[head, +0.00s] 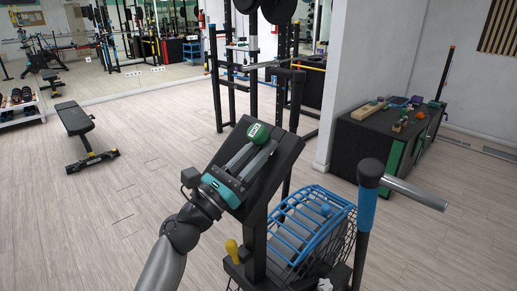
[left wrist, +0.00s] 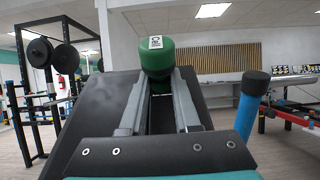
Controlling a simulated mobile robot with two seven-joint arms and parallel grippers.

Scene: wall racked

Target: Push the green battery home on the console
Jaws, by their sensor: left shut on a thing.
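The green battery (head: 258,132) is a rounded green piece with a white label, at the upper part of the dark, tilted console (head: 285,160). In the left wrist view the battery (left wrist: 156,62) sits at the far ends of the grey fingers, with its label facing me. My left gripper (head: 254,146) reaches up along the console face and is shut on the battery. Its fingers (left wrist: 158,75) hide the battery's lower part, and I cannot tell how deep it sits. My right gripper is not in view.
A dark cabinet (head: 372,147) with small items stands at right. The floor at left is open around a bench (head: 75,118).

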